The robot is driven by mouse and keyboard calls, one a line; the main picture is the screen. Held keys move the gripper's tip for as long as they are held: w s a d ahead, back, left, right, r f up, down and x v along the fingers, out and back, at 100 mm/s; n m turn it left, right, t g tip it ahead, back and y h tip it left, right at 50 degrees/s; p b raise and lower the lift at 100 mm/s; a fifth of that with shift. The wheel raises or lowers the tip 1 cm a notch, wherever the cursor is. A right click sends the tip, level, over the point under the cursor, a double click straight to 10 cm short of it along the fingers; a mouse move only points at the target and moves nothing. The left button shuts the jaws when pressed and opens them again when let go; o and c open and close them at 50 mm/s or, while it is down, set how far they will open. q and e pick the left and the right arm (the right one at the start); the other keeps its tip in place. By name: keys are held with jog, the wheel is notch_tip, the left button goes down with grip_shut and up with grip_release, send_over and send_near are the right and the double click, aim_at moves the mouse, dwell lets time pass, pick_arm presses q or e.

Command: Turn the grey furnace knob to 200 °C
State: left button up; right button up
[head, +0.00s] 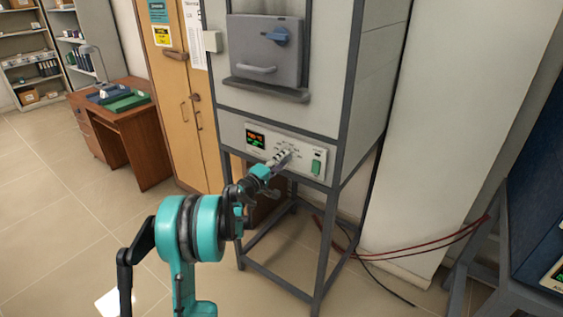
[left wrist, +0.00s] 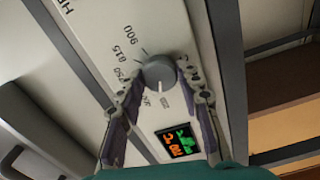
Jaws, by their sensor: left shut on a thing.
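The grey furnace knob (left wrist: 158,72) sits on the light control panel (left wrist: 95,25), with printed numbers such as 900 and 815 around it. A pale pointer mark shows on its face, pointing down in the left wrist view. My left gripper (left wrist: 160,76) has one finger on each side of the knob and is shut on it. In the head view my left gripper (head: 282,158) reaches the panel and hides the knob. The display (left wrist: 180,142) shows orange and green digits, too small to read surely; it also shows in the head view (head: 256,139). My right gripper is out of view.
A green switch (head: 316,167) is right of the knob. The grey furnace door (head: 262,55) with a blue latch is above the panel. The furnace stands on a dark frame (head: 328,245). Red and black cables (head: 400,255) lie at the right.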

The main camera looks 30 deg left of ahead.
pick_arm(q)
jog(key=shift+n, duration=0.5)
jog(key=o, duration=1.2)
jog(key=shift+c, duration=0.2)
jog(key=shift+s, duration=0.1)
jog(key=s+a, duration=0.1)
jog(key=s, duration=1)
jog(key=shift+s, duration=0.4)
